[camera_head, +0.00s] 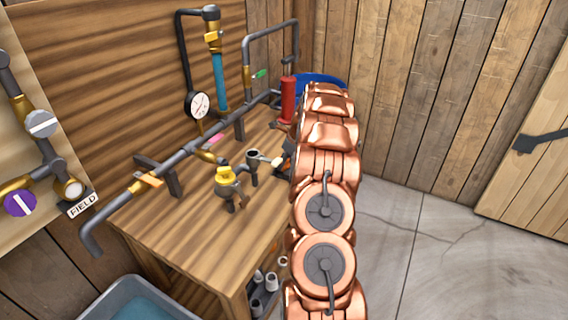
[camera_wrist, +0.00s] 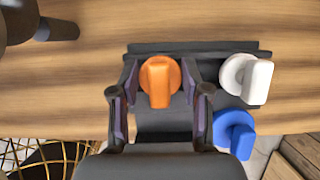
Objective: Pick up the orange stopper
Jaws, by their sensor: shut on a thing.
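The orange stopper (camera_wrist: 159,80) shows in the wrist view as a round cap with a raised grip tab. My gripper (camera_wrist: 160,92) has its two dark, purple-padded fingers on either side of the stopper, shut on it. A dark rack (camera_wrist: 215,47) lies behind and under the stopper; I cannot tell whether the stopper is clear of it. A white stopper (camera_wrist: 247,79) and a blue stopper (camera_wrist: 234,132) are close by on the right. In the head view my copper arm hides most of the gripper, and I cannot make out the orange stopper.
The wooden bench (camera_head: 180,236) carries grey pipework with a pressure gauge (camera_head: 200,105), a red cylinder (camera_head: 288,100) and a yellow-topped fitting (camera_head: 228,181). A blue tub (camera_head: 322,79) is behind my arm. A grey bin (camera_head: 112,299) stands at the lower left. The floor at right is clear.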

